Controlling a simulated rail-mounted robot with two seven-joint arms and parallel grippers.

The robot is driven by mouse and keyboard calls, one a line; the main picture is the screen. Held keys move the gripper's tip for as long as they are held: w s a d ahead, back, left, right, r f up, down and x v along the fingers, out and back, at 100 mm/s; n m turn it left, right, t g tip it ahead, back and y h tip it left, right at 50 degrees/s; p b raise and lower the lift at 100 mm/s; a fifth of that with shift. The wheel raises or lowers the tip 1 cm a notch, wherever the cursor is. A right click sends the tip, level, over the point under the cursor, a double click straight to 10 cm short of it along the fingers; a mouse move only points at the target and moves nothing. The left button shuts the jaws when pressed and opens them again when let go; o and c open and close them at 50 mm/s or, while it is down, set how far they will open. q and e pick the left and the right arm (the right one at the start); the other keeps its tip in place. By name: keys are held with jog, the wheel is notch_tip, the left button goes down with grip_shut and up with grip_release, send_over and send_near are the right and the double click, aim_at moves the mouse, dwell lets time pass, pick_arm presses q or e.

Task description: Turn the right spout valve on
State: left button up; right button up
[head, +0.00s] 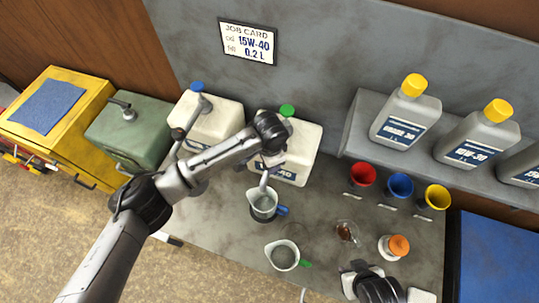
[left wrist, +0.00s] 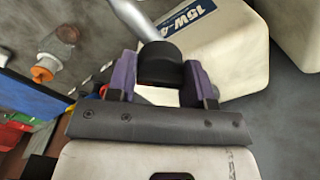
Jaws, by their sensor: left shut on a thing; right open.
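The right white canister (head: 300,150) has a green cap and a grey spout (head: 264,183) at its front. My left arm crosses in front of it and hides the valve in the head view. In the left wrist view, my left gripper (left wrist: 160,84) has its purple fingers on both sides of a black valve knob (left wrist: 159,58), shut on it. The spout (left wrist: 133,18) and the canister with its 15W-4… label (left wrist: 188,18) show behind. A measuring jug with a blue handle (head: 263,204) stands under the spout. My right gripper (head: 375,284) is open at the bottom edge.
The left canister (head: 215,118) has a blue cap. A green-handled jug (head: 282,256), an orange-capped container (head: 394,247) and red (head: 362,174), blue (head: 400,185) and yellow (head: 437,197) funnels stand to the right. Oil bottles (head: 405,115) line the shelf. A job card (head: 248,42) reads 15W-40, 0.2 L.

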pick_arm(q)
jog(key=m+p, duration=0.1)
jog(key=m, duration=0.3)
jog(key=shift+r+m+p, duration=0.15)
jog(key=shift+m+p, duration=0.15)
jog(key=shift+p, duration=0.05)
jog(key=m, duration=0.3)
jog(key=shift+m+p, duration=0.3)
jog(key=shift+p, duration=0.1)
jog(key=shift+m, duration=0.4)
jog(key=o, duration=0.9)
jog(key=shift+r+b, duration=1.45)
jog(key=shift+r, duration=5.35)
